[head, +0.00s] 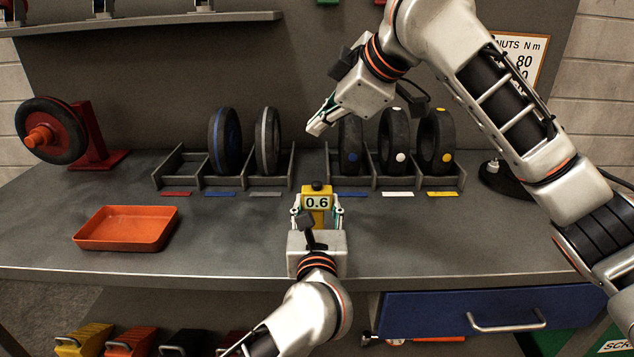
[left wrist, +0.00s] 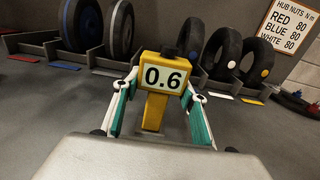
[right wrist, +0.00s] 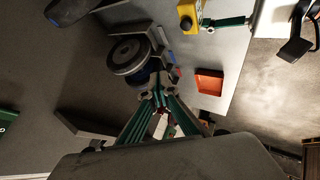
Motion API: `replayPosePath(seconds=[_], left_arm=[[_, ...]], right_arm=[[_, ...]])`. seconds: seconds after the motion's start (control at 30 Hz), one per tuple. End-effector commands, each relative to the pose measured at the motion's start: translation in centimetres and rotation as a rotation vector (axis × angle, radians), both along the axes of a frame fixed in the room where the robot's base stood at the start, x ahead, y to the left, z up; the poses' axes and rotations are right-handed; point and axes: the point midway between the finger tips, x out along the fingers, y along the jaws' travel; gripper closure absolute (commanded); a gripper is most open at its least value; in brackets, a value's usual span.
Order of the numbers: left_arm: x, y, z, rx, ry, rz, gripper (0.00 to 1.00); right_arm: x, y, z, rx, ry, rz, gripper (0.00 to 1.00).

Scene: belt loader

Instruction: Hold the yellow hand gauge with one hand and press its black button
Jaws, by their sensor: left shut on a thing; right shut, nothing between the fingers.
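The yellow hand gauge (head: 316,201) is upright over the middle of the bench, its display reading 0.6. Its black button (head: 317,186) is on top; it also shows in the left wrist view (left wrist: 169,51). My left gripper (head: 317,212) is shut on the gauge, one finger on each side, as the left wrist view shows (left wrist: 158,110). My right gripper (head: 316,126) is shut and empty, above and behind the gauge, in front of the tires, apart from the button. In the right wrist view the gauge (right wrist: 190,16) is at the top edge, away from the right fingertips (right wrist: 160,95).
An orange tray (head: 125,228) lies at the left of the bench. Several tires stand in racks (head: 270,182) at the back, with coloured labels in front. A red stand with a wheel (head: 50,130) is at the far left.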

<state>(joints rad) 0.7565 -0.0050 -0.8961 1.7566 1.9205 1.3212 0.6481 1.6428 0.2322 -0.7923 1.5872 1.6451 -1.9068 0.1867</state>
Motion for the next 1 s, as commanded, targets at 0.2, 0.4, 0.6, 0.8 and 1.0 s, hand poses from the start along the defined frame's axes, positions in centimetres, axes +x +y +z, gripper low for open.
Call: replayPosePath(seconds=[0.2, 0.4, 0.6, 0.8, 1.0], left_arm=[[0.0, 0.0, -0.1, 0.000, 0.001, 0.000, 0.84], [0.0, 0.0, -0.1, 0.000, 0.001, 0.000, 0.84], [0.0, 0.0, -0.1, 0.000, 0.001, 0.000, 0.84], [0.0, 0.0, -0.1, 0.000, 0.001, 0.000, 0.84], [0.0, 0.0, -0.1, 0.000, 0.001, 0.000, 0.84]], right_arm=[[0.0, 0.0, -2.5, -0.001, 0.005, 0.001, 1.00], [0.0, 0.0, -5.1, 0.001, 0.006, 0.000, 1.00], [0.0, 0.0, -7.3, 0.000, 0.003, -0.001, 1.00], [0.0, 0.0, -8.3, 0.000, 0.002, 0.001, 1.00], [0.0, 0.0, -8.5, 0.000, 0.001, 0.001, 1.00]])
